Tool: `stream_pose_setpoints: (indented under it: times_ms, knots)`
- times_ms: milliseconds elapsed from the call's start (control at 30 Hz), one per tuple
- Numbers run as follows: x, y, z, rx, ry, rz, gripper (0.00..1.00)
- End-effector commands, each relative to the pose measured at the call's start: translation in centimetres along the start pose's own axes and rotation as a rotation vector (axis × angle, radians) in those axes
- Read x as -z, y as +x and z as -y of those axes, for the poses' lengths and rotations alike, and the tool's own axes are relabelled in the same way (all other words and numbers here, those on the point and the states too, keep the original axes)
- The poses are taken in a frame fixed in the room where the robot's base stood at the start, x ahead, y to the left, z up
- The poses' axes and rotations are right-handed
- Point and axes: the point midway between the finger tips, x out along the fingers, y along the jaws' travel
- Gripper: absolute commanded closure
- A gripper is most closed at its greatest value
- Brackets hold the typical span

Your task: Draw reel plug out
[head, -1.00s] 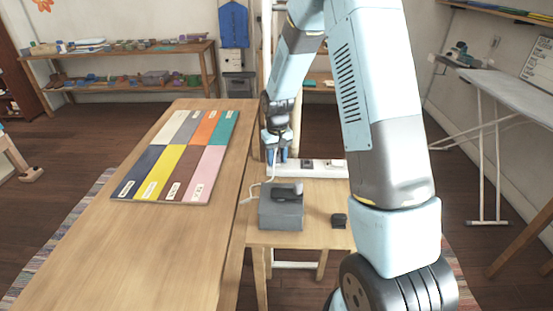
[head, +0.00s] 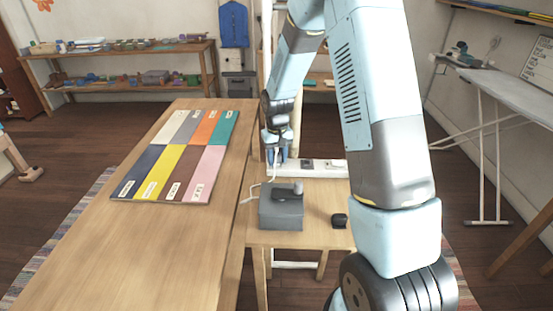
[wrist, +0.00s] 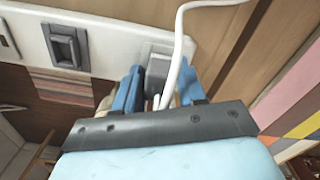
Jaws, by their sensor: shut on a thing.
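My gripper (wrist: 158,88) has blue fingers, one on each side of a grey plug (wrist: 157,70), and is shut on it. The plug is at a socket at one end of a white socket strip (wrist: 98,30); I cannot tell how deep it sits. A white cable (wrist: 177,48) leaves the plug. In the head view my gripper (head: 275,155) is at the strip's left end (head: 325,172). The reel, a grey box with a dark handle on top (head: 281,213), stands on the small wooden table, with the white cable at its left.
A small black object (head: 339,220) lies right of the reel on the small table (head: 315,240). A long wooden table (head: 130,250) with a board of coloured, labelled samples (head: 180,155) stands to the left. An ironing board (head: 510,90) stands at right.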

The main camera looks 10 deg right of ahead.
Motion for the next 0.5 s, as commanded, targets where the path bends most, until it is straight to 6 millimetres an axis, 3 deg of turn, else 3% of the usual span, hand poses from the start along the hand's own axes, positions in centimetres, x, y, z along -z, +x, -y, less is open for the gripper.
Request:
stream_pose_setpoints:
  times_ms: [500]
  knots:
    - [0.1, -1.3, -0.1, -0.002, -0.001, -0.007, 1.0]
